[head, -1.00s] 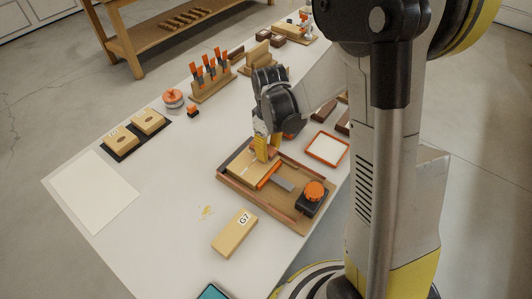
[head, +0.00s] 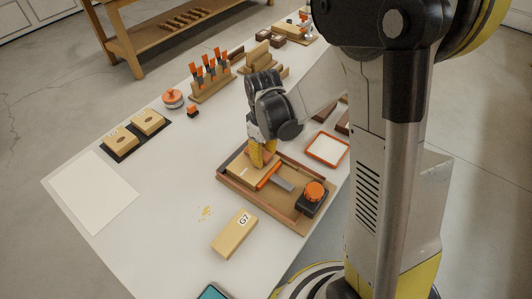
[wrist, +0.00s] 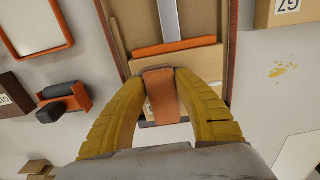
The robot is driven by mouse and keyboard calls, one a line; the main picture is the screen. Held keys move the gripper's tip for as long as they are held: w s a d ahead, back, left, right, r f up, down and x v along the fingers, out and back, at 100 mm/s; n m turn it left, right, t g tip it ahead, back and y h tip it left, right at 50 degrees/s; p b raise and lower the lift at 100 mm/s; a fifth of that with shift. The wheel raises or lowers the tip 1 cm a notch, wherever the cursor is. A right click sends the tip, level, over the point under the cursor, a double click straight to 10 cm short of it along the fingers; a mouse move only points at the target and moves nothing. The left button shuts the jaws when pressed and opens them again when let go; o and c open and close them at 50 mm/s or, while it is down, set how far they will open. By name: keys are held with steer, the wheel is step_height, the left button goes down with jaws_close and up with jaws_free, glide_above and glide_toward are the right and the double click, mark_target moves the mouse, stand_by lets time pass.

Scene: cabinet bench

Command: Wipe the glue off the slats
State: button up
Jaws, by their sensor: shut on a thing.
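My gripper (head: 262,158) reaches down over the left part of the wooden tray (head: 240,187). In the wrist view its yellow fingers (wrist: 161,95) are shut on a reddish-brown block (wrist: 161,92). The block is over or against a pale wooden piece (wrist: 190,62) in the tray; I cannot tell whether it touches. An orange bar (head: 269,176) with a grey flat strip (head: 284,185) lies on the tray beside the fingers. I cannot clearly make out separate slats or glue on them. A yellow smear (head: 206,212) lies on the table.
A dark block with an orange knob (head: 314,190) sits at the tray's right end. A block marked G7 (head: 234,235) lies in front. An orange-rimmed white tray (head: 327,149) stands to the right. An upright orange-handled tool rack (head: 212,82) is behind.

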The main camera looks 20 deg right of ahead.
mark_target(248, 178)
steer(key=shift+s+a, duration=0.75)
steer(key=shift+a, duration=0.35)
steer(key=shift+s+a, duration=0.7)
steer(key=shift+a, duration=0.45)
steer(key=shift+s+a, duration=0.75)
steer(key=shift+a, duration=0.35)
steer(key=shift+w+d, duration=0.1)
steer(key=shift+d, duration=0.05)
steer(key=shift+w+d+b, duration=0.2)
steer(key=shift+w+d, duration=0.75)
steer(key=shift+d, duration=0.5)
steer(key=shift+w+d+b, duration=0.25)
steer(key=shift+w+d, duration=0.7)
steer(key=shift+d, duration=0.45)
steer(key=shift+w+d+b, duration=0.2)
steer(key=shift+w+d, duration=0.75)
steer(key=shift+d, duration=0.5)
steer(key=shift+s+a, duration=0.1)
steer(key=shift+s+a, duration=0.75)
steer(key=shift+a, duration=0.4)
steer(key=shift+s+a, duration=0.8)
steer(key=shift+a, duration=0.35)
steer(key=shift+s+a, duration=0.75)
steer(key=shift+a, duration=0.4)
steer(key=shift+s+a, duration=0.55)
steer(key=shift+a, duration=0.35)
